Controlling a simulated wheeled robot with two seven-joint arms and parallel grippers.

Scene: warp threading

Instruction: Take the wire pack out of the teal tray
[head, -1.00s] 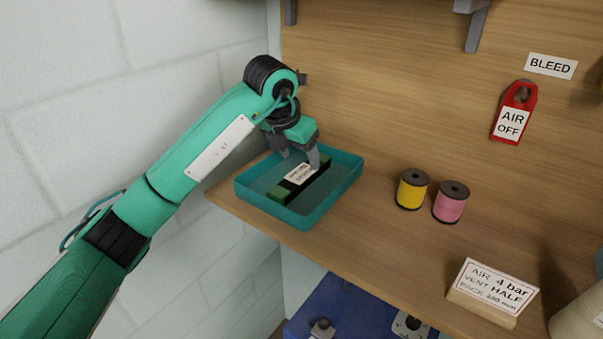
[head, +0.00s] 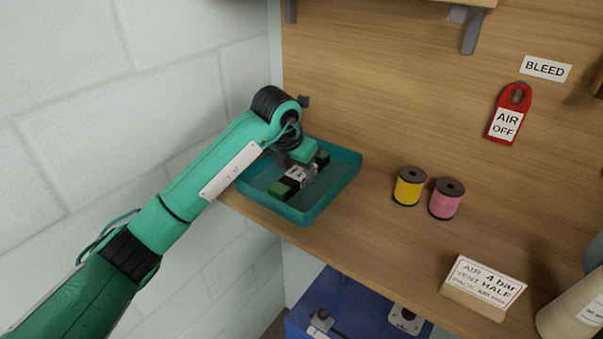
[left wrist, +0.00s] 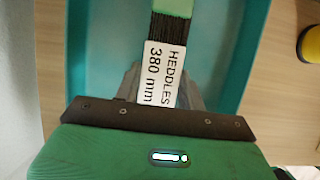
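The wire pack (head: 283,188) is a dark bundle with green ends and a white label. It lies diagonally in the teal tray (head: 318,211) on the wooden shelf. In the left wrist view the pack (left wrist: 168,30) shows a label reading "HEDDLES 380 mm". My left gripper (head: 302,173) is down in the tray at the pack's middle. In the left wrist view the grey fingers of the gripper (left wrist: 164,88) sit close against both sides of the label, with no gap visible, and look shut on it. The pack appears still down in the tray. My right gripper is not in view.
A yellow spool (head: 409,187) and a pink spool (head: 446,199) stand right of the tray. A sign card (head: 484,286) and a pale cone (head: 575,308) are farther right. A red tag (head: 510,115) hangs on the back panel. A pale block wall is at the left.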

